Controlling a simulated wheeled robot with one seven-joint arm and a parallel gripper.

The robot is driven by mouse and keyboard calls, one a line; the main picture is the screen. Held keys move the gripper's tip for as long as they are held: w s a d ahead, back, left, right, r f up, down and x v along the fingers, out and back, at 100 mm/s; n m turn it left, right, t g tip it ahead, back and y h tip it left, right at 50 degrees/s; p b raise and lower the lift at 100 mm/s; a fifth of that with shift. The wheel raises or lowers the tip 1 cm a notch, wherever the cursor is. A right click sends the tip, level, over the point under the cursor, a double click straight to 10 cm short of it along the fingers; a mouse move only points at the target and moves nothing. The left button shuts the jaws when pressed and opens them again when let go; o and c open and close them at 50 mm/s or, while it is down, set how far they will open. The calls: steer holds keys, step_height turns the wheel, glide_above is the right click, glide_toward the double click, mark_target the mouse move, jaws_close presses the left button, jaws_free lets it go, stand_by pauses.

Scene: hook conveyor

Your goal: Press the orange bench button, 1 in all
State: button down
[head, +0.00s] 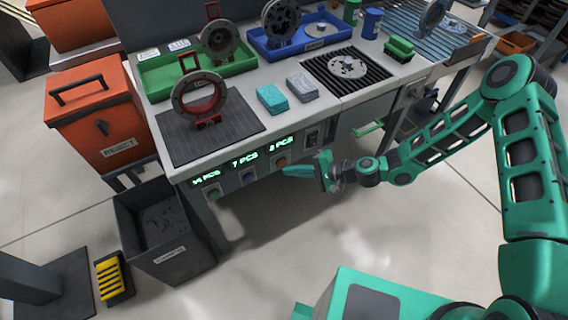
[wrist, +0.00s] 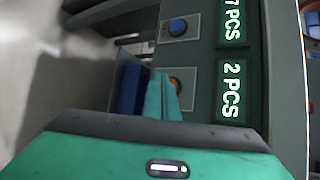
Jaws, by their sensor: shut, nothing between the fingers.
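The orange button (head: 281,161) is on the front panel of the bench, below the green "2 PCS" display (head: 281,143). It also shows in the wrist view (wrist: 176,84), partly hidden behind my fingers. My gripper (head: 286,170) is shut and empty, its fingertips close to the orange button in the head view. In the wrist view my fingertips (wrist: 160,74) overlap the left edge of the button's plate. I cannot tell whether they touch the button.
A blue button (head: 248,178) under "7 PCS" and a green button (head: 213,193) sit along the same panel. A dark switch (head: 312,136) is at the right. A grey bin (head: 168,250) and a red reject box (head: 98,115) stand left. The floor before the bench is clear.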

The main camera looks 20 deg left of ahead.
steer(key=shift+w+a, duration=0.1)
stand_by(0.7)
steer(key=shift+w+a, duration=0.15)
steer(key=shift+a, duration=0.05)
steer(key=shift+w+a, duration=0.25)
steer(key=shift+a, duration=0.1)
stand_by(0.9)
steer(key=shift+d, duration=0.1)
steer(key=shift+s+d, duration=0.5)
steer(key=shift+d, duration=0.05)
stand_by(0.4)
steer(key=shift+s+d, duration=1.65)
steer(key=shift+d, duration=0.3)
